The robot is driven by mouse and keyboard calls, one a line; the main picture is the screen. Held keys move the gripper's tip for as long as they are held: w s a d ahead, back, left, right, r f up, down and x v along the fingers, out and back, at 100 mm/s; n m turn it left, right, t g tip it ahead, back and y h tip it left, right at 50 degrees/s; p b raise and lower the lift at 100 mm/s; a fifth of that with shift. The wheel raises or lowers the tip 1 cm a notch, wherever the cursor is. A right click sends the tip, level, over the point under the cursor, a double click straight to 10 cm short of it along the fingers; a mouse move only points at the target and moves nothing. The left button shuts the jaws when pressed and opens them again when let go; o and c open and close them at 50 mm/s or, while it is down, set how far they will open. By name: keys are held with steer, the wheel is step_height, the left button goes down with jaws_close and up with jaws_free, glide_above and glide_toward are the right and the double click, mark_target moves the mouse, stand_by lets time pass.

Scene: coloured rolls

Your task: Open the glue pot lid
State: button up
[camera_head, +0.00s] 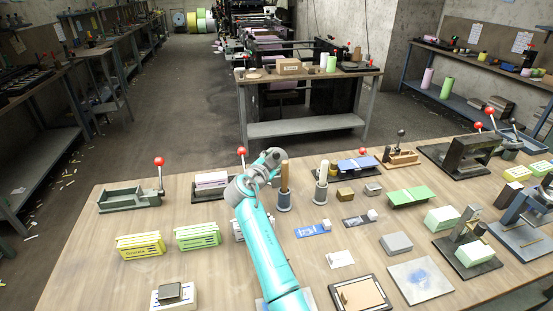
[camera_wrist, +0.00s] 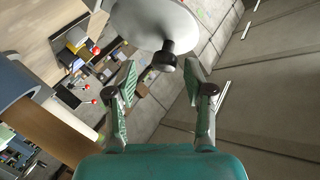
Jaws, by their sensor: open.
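In the wrist view, a pale round lid-like piece (camera_wrist: 150,18) with a black knob (camera_wrist: 167,56) fills the top middle. My gripper (camera_wrist: 161,70) is open, its two green-padded fingers apart on either side of the knob. The knob appears between or just beyond the fingertips; I cannot tell whether either finger touches it. The pot under the pale piece is not clearly visible. In the head view, my teal arm reaches over the bench, and its end (camera_head: 272,158) is beside a wooden-handled item in a grey holder (camera_head: 284,200). The finger details are too small there.
A thick wooden handle (camera_wrist: 52,138) lies close on the left of the wrist view. A second grey holder with a pale handle (camera_head: 321,190) stands to the right. Yellow (camera_head: 140,245) and green (camera_head: 198,235) blocks sit left of my arm.

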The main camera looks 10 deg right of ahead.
steer(key=v, duration=0.9)
steer(key=shift+s+a, duration=0.15)
steer(key=shift+s, duration=0.15)
